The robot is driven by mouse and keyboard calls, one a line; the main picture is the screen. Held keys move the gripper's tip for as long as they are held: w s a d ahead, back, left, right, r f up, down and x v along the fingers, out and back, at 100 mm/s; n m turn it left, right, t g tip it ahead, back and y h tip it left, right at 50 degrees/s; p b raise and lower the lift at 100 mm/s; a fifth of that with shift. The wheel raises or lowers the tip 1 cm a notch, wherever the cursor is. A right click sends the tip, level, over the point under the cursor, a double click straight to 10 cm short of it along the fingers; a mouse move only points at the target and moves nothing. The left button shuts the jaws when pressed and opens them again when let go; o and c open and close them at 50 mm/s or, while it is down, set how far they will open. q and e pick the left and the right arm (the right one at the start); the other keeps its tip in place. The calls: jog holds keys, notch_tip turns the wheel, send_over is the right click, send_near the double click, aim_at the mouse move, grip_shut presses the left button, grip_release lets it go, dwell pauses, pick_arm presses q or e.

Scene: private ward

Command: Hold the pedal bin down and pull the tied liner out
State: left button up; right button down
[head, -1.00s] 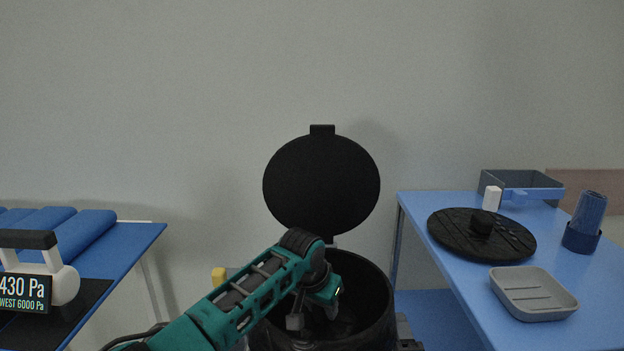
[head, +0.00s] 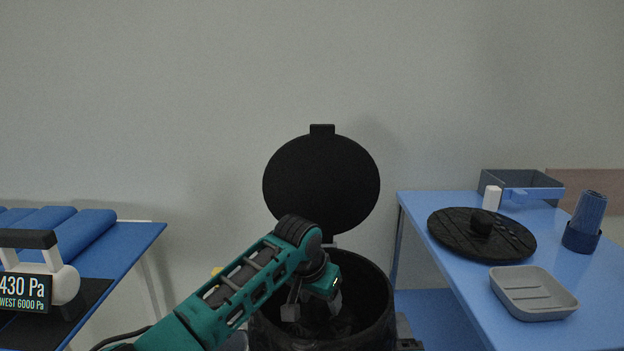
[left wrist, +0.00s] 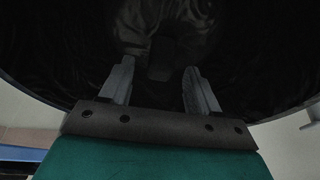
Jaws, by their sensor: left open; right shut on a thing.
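The black pedal bin (head: 372,325) stands at bottom centre of the head view, its round lid (head: 321,185) upright and open. My left gripper (head: 312,308) is inside the bin's mouth, fingers open and pointing down. In the left wrist view, the dark tied liner (left wrist: 160,45) lies ahead of the open fingers, its raised part lined up between them; whether they touch is too dark to tell. My right gripper (head: 405,332) shows only partly, low at the bin's right side. It is shut there, seemingly on the bin; its fingers are mostly hidden.
A blue table (head: 450,275) on the right holds a round black lid (head: 450,240), a grey soap dish (head: 533,293), a blue cup (head: 585,225) and a tray (head: 545,190). A blue bed-like surface (head: 130,245) with a pressure device (head: 62,283) is at left.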

pick_arm(q)
jog(key=v, duration=0.9)
jog(key=shift+w, duration=0.1)
jog(key=shift+x, duration=5.7)
jog(key=shift+d, duration=0.1)
jog(key=shift+c, duration=0.3)
grip_shut()
jog(key=shift+w+r, duration=0.1)
